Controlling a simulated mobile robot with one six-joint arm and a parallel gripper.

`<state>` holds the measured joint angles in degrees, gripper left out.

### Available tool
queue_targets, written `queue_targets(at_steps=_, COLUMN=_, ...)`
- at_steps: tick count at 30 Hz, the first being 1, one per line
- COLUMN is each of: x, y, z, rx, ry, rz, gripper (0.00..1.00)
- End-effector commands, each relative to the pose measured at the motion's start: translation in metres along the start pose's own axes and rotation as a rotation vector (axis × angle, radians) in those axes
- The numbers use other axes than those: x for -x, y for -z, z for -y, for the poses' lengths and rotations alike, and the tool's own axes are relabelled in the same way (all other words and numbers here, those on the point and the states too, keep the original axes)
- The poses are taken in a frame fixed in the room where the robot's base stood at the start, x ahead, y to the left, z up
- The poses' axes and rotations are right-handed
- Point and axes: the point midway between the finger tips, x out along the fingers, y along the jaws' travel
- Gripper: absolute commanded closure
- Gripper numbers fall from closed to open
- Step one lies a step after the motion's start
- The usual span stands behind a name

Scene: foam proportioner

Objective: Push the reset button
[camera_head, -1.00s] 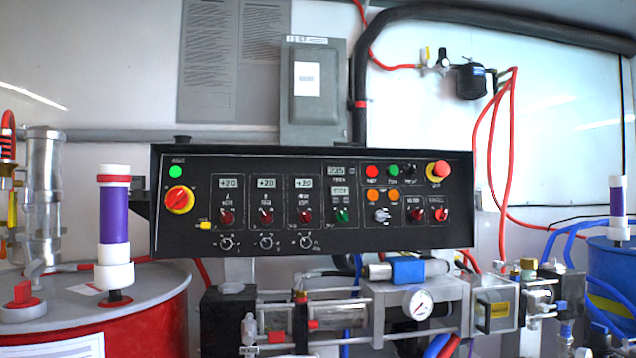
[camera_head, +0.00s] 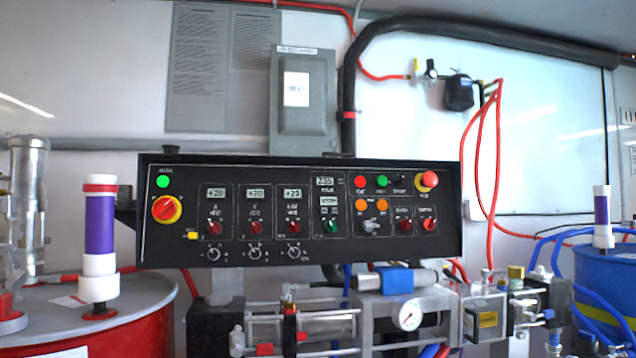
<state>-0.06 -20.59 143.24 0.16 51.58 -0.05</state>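A black control panel (camera_head: 300,250) spans the middle of the head view, facing me. Its upper right part carries a small red button (camera_head: 361,181), a green button (camera_head: 382,181) and two orange ones, one of them here (camera_head: 361,205). The labels are too small to read, so I cannot tell which is the reset button. A larger red mushroom button on a yellow collar (camera_head: 427,181) sits at the top right corner. My gripper is not in view.
A red drum (camera_head: 130,325) with a purple-and-white tube (camera_head: 100,235) stands front left. Pump machinery with a gauge (camera_head: 409,314) is below the panel, and a blue drum (camera_head: 608,275) is at right.

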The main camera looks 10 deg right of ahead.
Motion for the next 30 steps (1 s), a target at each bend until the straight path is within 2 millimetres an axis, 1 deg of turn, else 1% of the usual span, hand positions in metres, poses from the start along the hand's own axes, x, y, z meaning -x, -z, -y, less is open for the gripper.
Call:
queue_targets(at_steps=1, x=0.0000, y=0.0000, z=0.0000, rx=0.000, ry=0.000, rz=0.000, gripper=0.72)
queue_targets(at_steps=2, x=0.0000, y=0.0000, z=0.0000, rx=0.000, ry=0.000, rz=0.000, gripper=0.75)
queue_targets(at_steps=11, x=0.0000, y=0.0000, z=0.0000, rx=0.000, ry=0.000, rz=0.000, gripper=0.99)
queue_targets(at_steps=30, x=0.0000, y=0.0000, z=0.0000, rx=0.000, ry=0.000, rz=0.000, gripper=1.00)
